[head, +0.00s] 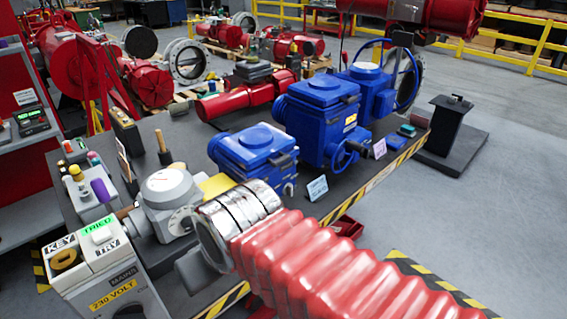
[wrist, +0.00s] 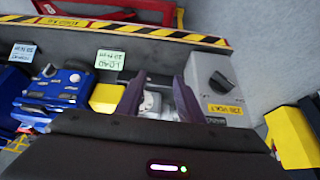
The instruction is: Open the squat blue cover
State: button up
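The squat blue cover (head: 258,137) is the lid on the lower blue housing, left of a taller blue actuator (head: 322,105) on the dark bench. It looks shut in the head view. A blue housing with a round knob also shows left of my gripper in the wrist view (wrist: 62,88); its lid is hard to make out there. My gripper (wrist: 158,92) has its two dark fingers apart with nothing held between them. A grey-white device shows beyond the gap. In the head view my red-sleeved arm is in front of the bench, and the fingers cannot be made out.
A rounded grey device (head: 168,196) stands near my arm's end. A grey 230 volt box (head: 110,265) is at the lower left. A yellow block (head: 218,185) sits beside the squat housing. Small cards (head: 317,188) stand along the striped bench edge (head: 385,172).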

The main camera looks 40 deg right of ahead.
jog(key=shift+o, duration=1.4)
jog(key=shift+d+f+m, duration=0.1)
jog(key=shift+f+m, duration=0.15)
jog(key=shift+m, duration=0.05)
jog(key=o, duration=0.6)
jog(key=f+m, duration=0.1)
jog(key=d+f+m+g+y, duration=0.1)
jog(key=m, duration=0.1)
jog(key=f+m, duration=0.1)
jog(key=m, duration=0.1)
jog(key=shift+w+d+g+y, duration=0.1)
jog(key=shift+d+g+y, duration=0.25)
jog(key=shift+g+y, duration=0.05)
jog(key=shift+c, duration=0.2)
jog(key=w+d+m+t+y, duration=0.35)
jog(key=d+m, duration=0.35)
jog(key=m, duration=0.3)
jog(key=w+d+m+t+y, duration=0.2)
jog(key=w+d+m+t, duration=0.15)
jog(key=d+m, duration=0.4)
jog(key=s+d+r+m+t+h, duration=0.1)
jog(key=s+d+m+t+h, duration=0.1)
jog(key=d+m, duration=0.4)
jog(key=s+d+r+m+t+h, duration=0.2)
jog(key=d+m+t+h, duration=0.3)
jog(key=d, duration=0.5)
jog(key=shift+s+m, duration=0.4)
jog(key=shift+m, duration=0.45)
